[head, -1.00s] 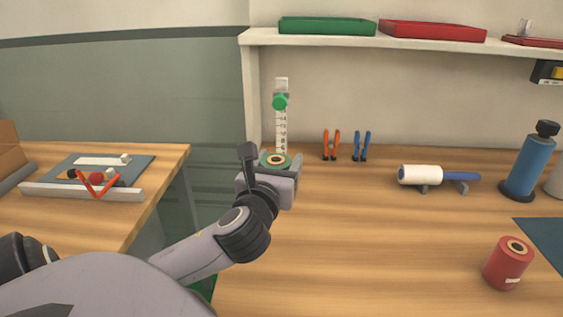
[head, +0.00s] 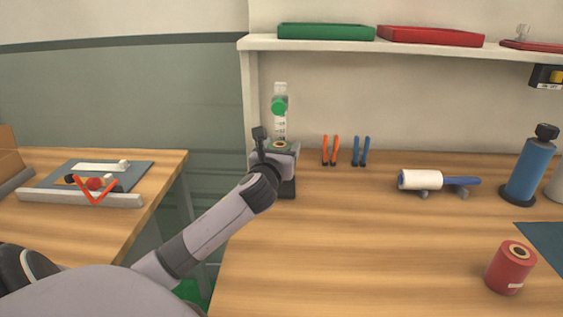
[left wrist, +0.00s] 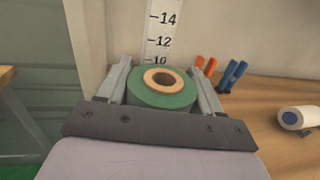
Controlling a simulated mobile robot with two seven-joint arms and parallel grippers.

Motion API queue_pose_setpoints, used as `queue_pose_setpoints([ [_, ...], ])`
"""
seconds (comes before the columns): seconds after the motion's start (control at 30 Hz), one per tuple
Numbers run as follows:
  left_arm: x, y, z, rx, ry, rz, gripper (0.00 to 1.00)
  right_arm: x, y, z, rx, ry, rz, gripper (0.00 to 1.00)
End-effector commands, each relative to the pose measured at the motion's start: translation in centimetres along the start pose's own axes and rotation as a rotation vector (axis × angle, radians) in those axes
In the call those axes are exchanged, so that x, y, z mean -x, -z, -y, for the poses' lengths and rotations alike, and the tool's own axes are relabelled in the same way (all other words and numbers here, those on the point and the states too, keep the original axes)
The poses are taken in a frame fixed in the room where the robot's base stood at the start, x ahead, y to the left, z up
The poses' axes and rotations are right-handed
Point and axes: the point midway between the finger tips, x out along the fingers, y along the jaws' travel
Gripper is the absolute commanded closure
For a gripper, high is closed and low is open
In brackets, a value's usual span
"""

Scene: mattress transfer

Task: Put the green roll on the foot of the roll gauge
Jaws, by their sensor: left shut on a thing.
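The green roll (head: 281,147) has a tan core and is held upright in my left gripper (head: 280,152), mostly hidden by it. In the left wrist view the roll (left wrist: 161,97) sits between the two fingers of the gripper (left wrist: 162,88). The roll gauge (head: 281,124) is a white upright scale with a green knob, standing at the back wall. Its scale (left wrist: 161,32) rises just behind the roll in the left wrist view. A dark block (head: 288,188), apparently the gauge's foot, shows below the gripper. I cannot tell whether the roll touches it. My right gripper is out of view.
Orange pliers (head: 330,151) and blue pliers (head: 361,152) stand right of the gauge. A white roller (head: 420,180), a red roll (head: 510,267) and a blue bottle (head: 530,168) are further right. A shelf (head: 400,46) runs above. The middle of the bench is clear.

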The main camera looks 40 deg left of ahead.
Motion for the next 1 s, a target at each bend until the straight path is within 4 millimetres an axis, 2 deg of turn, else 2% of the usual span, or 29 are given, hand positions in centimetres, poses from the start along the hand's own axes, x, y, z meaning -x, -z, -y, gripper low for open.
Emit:
queue_pose_setpoints([
  [0.03,0.1,1.1,0.0,0.001,0.0,-0.003,0.76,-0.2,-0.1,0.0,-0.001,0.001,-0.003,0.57],
  [0.17,0.1,3.1,0.0,0.003,-0.001,-0.004,0.76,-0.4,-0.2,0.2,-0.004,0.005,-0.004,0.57],
  [0.67,-0.3,3.9,-0.1,-0.001,0.001,0.0,0.76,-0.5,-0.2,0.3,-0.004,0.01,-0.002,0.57],
  [0.7,-0.3,3.9,0.0,0.0,0.0,-0.002,0.22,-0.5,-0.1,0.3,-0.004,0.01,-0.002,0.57],
  [0.73,-0.3,3.9,0.0,-0.001,0.0,-0.002,0.12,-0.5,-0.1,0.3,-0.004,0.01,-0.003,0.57],
  [0.77,-0.3,3.9,0.0,-0.001,0.0,-0.002,0.1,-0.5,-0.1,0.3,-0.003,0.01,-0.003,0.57],
  [1.0,-0.3,3.9,-0.1,-0.001,0.0,-0.002,0.1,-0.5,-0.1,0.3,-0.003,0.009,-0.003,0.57],
])
